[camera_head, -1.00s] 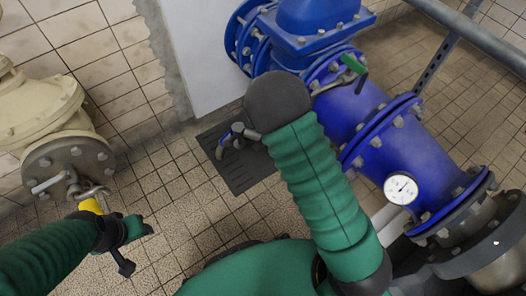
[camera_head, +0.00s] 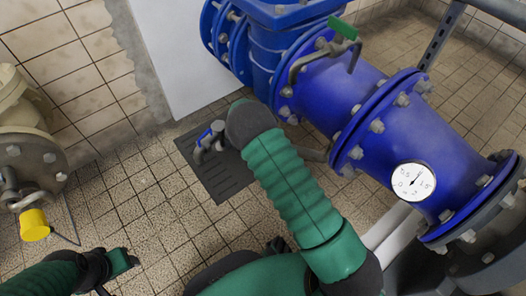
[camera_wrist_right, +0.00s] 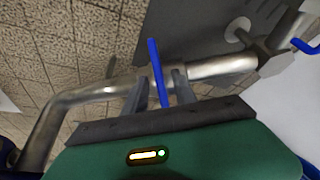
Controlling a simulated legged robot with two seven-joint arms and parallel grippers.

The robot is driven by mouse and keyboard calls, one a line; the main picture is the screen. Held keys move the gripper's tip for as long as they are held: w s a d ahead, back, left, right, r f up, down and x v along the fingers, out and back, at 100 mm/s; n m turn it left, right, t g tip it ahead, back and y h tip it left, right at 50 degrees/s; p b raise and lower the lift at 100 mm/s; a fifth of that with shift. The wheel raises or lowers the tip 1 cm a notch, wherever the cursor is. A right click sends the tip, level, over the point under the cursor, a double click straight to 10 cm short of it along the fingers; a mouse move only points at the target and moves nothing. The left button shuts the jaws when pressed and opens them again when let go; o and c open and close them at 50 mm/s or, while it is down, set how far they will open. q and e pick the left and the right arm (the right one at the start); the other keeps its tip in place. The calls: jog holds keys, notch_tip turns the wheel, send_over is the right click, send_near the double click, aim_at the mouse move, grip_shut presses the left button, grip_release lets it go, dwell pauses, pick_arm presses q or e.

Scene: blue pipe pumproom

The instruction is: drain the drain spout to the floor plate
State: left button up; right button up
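The drain spout (camera_head: 203,150) is a grey metal fitting with a blue handle (camera_head: 217,128), above the dark slotted floor plate (camera_head: 221,178) in the head view. Gaps show beside the lever; contact is unclear. My right gripper is hidden in the head view behind my dark wrist. My left gripper (camera_head: 117,275) is open and empty at lower left.
A large blue flanged pipe (camera_head: 381,127) with a round gauge (camera_head: 413,182) and green-handled valve (camera_head: 343,27) fills the right. A cream valve body (camera_head: 25,115) with a yellow cap (camera_head: 34,225) stands at left.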

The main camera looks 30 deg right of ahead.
jog(key=shift+w+d+f, duration=0.1)
jog(key=shift+w+f, duration=0.1)
jog(key=shift+f, duration=0.45)
jog(key=shift+d+f, duration=0.1)
jog(key=shift+d, duration=0.1)
jog(key=shift+c, duration=0.2)
jog(key=shift+a, duration=0.1)
grip_shut()
pick_arm(q)
jog(key=shift+a+f, duration=0.1)
jog(key=shift+f, duration=0.45)
jog(key=shift+r, duration=0.1)
